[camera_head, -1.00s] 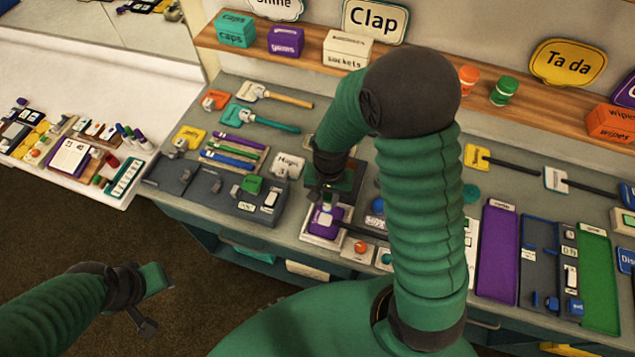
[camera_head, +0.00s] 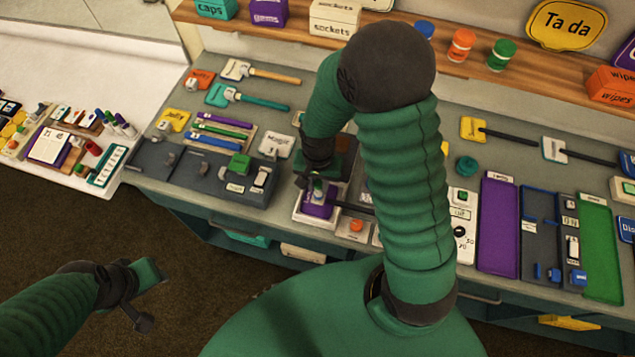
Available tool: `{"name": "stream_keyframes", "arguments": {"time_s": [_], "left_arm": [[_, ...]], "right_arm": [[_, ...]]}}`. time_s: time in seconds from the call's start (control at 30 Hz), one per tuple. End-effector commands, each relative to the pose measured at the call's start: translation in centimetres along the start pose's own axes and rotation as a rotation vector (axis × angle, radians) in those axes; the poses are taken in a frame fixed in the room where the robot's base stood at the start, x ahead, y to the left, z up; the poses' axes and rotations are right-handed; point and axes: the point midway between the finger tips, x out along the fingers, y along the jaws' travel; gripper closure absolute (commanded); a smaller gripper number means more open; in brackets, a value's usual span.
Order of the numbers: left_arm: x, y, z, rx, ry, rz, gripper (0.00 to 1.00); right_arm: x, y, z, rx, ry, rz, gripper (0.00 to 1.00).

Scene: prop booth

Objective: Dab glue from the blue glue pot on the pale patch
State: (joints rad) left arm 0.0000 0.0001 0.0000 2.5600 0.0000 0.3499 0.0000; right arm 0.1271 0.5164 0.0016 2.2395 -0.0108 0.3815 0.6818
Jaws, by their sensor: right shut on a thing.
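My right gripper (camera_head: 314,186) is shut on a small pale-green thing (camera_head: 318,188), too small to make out. It points down over a purple block (camera_head: 315,209) on a pale square base (camera_head: 303,217). I cannot tell whether the held thing touches the block. A dark bar (camera_head: 352,207) runs right from the block. My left gripper (camera_head: 138,310) hangs low at left, away from the bench; its jaw opening is unclear. My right arm covers the bench right of the block. I cannot make out the blue glue pot or be sure which surface is the pale patch.
The bench holds brushes (camera_head: 262,77), a dark grey tray (camera_head: 205,178), a purple tray (camera_head: 497,228) and a green tray (camera_head: 600,250). A wooden shelf (camera_head: 480,72) with boxes and round pots runs behind. A white side table (camera_head: 75,120) stands at left.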

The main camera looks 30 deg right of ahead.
Motion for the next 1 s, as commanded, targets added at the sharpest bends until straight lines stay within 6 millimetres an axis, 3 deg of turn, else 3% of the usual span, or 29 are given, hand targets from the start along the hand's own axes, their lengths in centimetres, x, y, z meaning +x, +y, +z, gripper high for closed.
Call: {"name": "stream_keyframes", "arguments": {"time_s": [1.0], "left_arm": [[0.55,0.00,0.13,0.000,0.000,0.000,0.64]], "right_arm": [[0.82,-0.02,0.00,-0.001,0.000,0.000,1.00]]}}
